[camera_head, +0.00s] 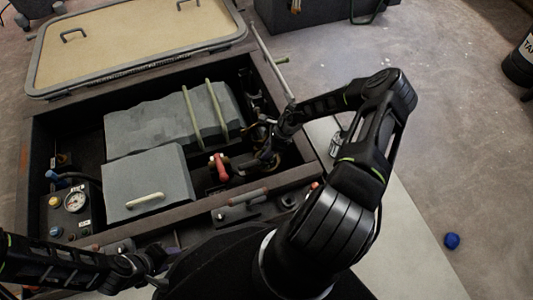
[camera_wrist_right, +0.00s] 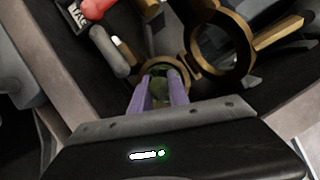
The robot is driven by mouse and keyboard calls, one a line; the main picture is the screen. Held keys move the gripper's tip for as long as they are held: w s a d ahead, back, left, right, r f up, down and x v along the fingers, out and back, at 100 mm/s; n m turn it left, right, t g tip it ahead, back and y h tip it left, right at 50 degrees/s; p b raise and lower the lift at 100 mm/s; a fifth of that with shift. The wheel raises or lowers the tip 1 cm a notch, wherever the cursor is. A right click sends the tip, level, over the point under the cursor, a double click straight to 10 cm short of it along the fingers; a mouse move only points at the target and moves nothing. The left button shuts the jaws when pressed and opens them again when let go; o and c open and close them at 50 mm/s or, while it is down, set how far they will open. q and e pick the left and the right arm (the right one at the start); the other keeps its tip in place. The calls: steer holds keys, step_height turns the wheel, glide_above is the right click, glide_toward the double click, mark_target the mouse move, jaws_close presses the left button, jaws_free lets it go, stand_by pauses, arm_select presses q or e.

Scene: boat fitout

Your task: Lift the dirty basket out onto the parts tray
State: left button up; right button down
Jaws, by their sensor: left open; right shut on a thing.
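My right gripper (camera_head: 268,152) reaches into the open engine bay at its right side. In the right wrist view its two pale purple fingers (camera_wrist_right: 160,98) are shut on a dull green, dirty thing (camera_wrist_right: 159,88), which looks like the basket. That thing is at the mouth of a round brass housing (camera_wrist_right: 166,66); the fingers hide much of it, and I cannot tell how far it is raised. My left gripper (camera_head: 160,264) is open and empty, low at the front edge of the bay. I cannot make out the parts tray for certain.
A larger brass ring (camera_wrist_right: 222,48) lies beside the housing. A red-handled valve (camera_head: 219,167) is left of my right gripper. Grey covers (camera_head: 150,185), a gauge (camera_head: 75,201) and the bay's raised rim (camera_head: 300,175) surround the work. A blue ball (camera_head: 452,240) lies on the floor.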

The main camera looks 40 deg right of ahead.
arm_select(q)
step_height(320, 180, up, 11)
steer(key=s+d+p, duration=0.1)
steer(key=s+p, duration=0.1)
steer(key=p, duration=0.7)
steer(key=shift+g+h+p, duration=0.3)
steer(key=shift+g+p, duration=0.1)
arm_select(e)
step_height(320, 180, up, 23)
arm_select(q)
steer(key=shift+s, duration=0.1)
step_height(320, 180, up, 24)
steer(key=p, duration=2.4)
steer(key=shift+s+d+r, duration=0.15)
steer(key=shift+s+d, duration=0.15)
steer(key=shift+d, duration=0.05)
arm_select(e)
steer(key=a+r+n+g, duration=0.2)
steer(key=a+r+n, duration=0.3)
steer(key=r, duration=0.6)
steer(key=a+r+n+g, duration=0.1)
steer(key=a+r+n, duration=0.4)
steer(key=r, duration=0.5)
steer(key=a+r+n+g, duration=0.2)
steer(key=a+r+n, duration=0.3)
steer(key=a+r, duration=0.3)
step_height(320, 180, up, 4)
steer(key=shift+s+a+f+n+g, duration=0.2)
steer(key=shift+s+n+g, duration=0.1)
steer(key=shift+s+n, duration=0.1)
